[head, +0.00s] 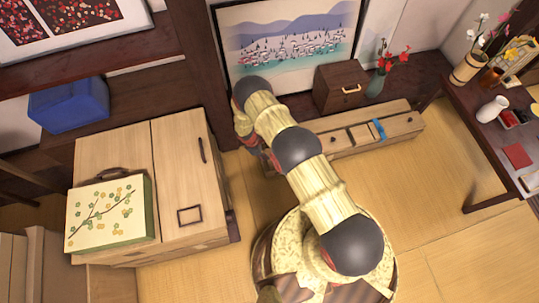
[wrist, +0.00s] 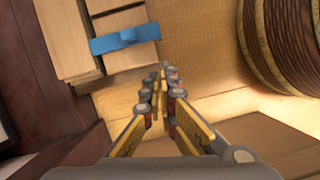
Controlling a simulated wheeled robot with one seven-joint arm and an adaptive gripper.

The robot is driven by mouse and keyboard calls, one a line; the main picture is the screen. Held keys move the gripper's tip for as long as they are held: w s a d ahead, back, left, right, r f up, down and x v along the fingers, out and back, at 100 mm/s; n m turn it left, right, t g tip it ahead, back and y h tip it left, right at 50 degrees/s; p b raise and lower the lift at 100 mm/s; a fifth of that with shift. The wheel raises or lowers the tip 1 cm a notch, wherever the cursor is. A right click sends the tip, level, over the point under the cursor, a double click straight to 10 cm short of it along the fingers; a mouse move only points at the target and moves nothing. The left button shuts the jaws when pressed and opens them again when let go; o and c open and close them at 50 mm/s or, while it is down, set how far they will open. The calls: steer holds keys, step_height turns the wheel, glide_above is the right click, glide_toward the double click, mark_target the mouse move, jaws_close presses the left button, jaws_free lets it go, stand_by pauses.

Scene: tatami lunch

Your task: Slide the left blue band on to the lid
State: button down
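A blue band (head: 378,130) with a raised middle lies across the long, low wooden box (head: 405,125), towards its right part. In the wrist view the blue band (wrist: 125,39) is at the upper left, across a pale wooden block (wrist: 118,20). I see only one blue band, and I cannot tell which wooden part is the lid. My gripper (wrist: 164,76) has its fingertips together with nothing between them. It is apart from the band, which lies up and to the left of the fingertips. In the head view my arm hides most of the gripper and the box's left end.
A round ribbed object (wrist: 280,45) stands at the wrist view's upper right. A dark drawer chest (head: 341,88) and a flower vase (head: 377,84) stand behind the box. A wooden cabinet (head: 185,145) is left. Tatami (head: 440,190) is clear right of my arm.

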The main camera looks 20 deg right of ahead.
steer(key=w, duration=0.1)
steer(key=w+a+n, duration=0.1)
steer(key=w, duration=0.1)
steer(key=w+n+t, duration=0.1)
steer(key=shift+w+a+r+y, duration=0.15)
steer(key=shift+a+r+y, duration=0.05)
steer(key=shift+a+y, duration=0.15)
steer(key=shift+f, duration=0.1)
steer(key=b+x, duration=0.4)
steer(key=x, duration=0.6)
steer(key=shift+d, duration=0.1)
steer(key=d+b, duration=0.1)
steer(key=d, duration=0.2)
steer(key=shift+d, duration=0.5)
